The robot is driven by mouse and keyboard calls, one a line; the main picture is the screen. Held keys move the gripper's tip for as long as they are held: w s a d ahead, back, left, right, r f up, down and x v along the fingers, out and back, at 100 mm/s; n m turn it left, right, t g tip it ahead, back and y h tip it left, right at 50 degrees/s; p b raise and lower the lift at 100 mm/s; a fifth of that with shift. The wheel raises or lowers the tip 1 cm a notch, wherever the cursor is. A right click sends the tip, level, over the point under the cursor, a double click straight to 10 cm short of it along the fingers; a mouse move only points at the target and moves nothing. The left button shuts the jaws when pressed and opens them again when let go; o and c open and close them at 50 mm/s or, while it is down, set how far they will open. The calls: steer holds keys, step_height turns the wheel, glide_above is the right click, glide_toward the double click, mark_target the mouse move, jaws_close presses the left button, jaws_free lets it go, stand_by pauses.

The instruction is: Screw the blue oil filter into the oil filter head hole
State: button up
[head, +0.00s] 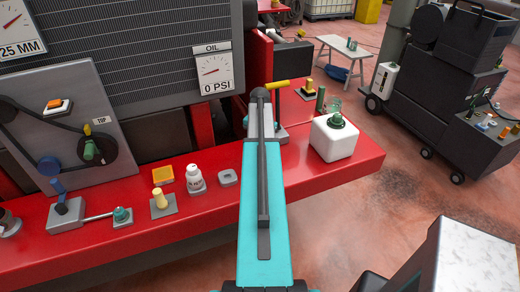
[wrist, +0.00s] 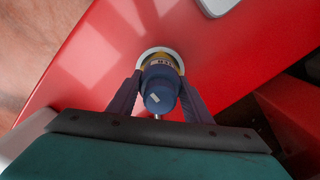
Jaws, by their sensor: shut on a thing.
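The blue oil filter (wrist: 160,92) is between the two fingers of my gripper (wrist: 160,78) in the wrist view. My gripper is shut on it. The filter has a rounded blue body with a small pale mark and a yellow band with lettering at its far end. A pale round rim (wrist: 160,51) shows around that far end, over the red surface. I cannot tell whether this rim is the oil filter head, or whether the filter touches it. In the head view, my arm hides the filter and most of my gripper.
The red bench (head: 334,170) holds a white canister (head: 334,137) right of my arm. Left of it stand a white bottle (head: 196,179), a yellow square part (head: 163,175) and a yellow peg (head: 159,198). An oil gauge (head: 211,69) reads 0 PSI.

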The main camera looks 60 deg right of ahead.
steer(key=shift+m, duration=0.8)
steer(key=shift+m, duration=0.3)
steer(key=shift+m, duration=0.6)
steer(key=shift+m, duration=0.9)
steer(key=o, duration=0.6)
steer(key=shift+c, duration=0.2)
